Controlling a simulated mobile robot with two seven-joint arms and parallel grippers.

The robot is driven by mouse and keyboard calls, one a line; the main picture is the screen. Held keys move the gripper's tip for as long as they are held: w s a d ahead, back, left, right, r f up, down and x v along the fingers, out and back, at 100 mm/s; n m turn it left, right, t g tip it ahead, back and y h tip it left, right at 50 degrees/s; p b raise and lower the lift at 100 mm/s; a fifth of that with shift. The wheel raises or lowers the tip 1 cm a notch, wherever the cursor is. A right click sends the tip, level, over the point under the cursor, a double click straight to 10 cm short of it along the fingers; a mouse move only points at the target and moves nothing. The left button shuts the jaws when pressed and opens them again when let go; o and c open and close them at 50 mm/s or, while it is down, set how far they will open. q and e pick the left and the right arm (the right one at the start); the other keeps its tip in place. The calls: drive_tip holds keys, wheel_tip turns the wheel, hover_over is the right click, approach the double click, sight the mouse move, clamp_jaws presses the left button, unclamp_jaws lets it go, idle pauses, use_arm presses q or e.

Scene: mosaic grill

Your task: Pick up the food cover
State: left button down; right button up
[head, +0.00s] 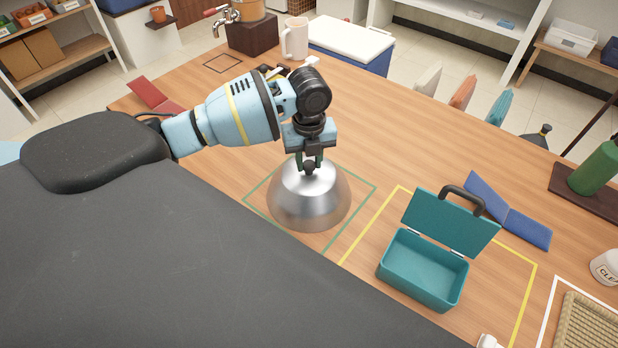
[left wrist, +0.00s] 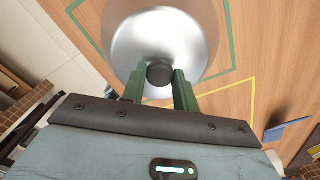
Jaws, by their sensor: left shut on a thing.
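The food cover (head: 308,203) is a shiny silver dome with a dark round knob on top. It is over the green outlined square on the wooden table in the head view; I cannot tell whether its rim touches the table. My left gripper (head: 309,163) is above the dome with its fingers shut on the knob. In the left wrist view, the green fingers (left wrist: 159,86) stand on either side of the dark knob (left wrist: 160,74), with the silver dome (left wrist: 165,40) beyond. What is under the cover is hidden. My right gripper is not in view.
An open teal box (head: 424,268) stands right of the cover inside a yellow outline. A blue folder (head: 508,212) lies behind it. A woven tray (head: 588,325) is at the far right. A mug (head: 295,40) and a white-lidded cooler (head: 350,42) are at the back.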

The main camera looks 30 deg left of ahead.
use_arm(q)
wheel_tip(320, 180, up, 10)
idle(0.7)
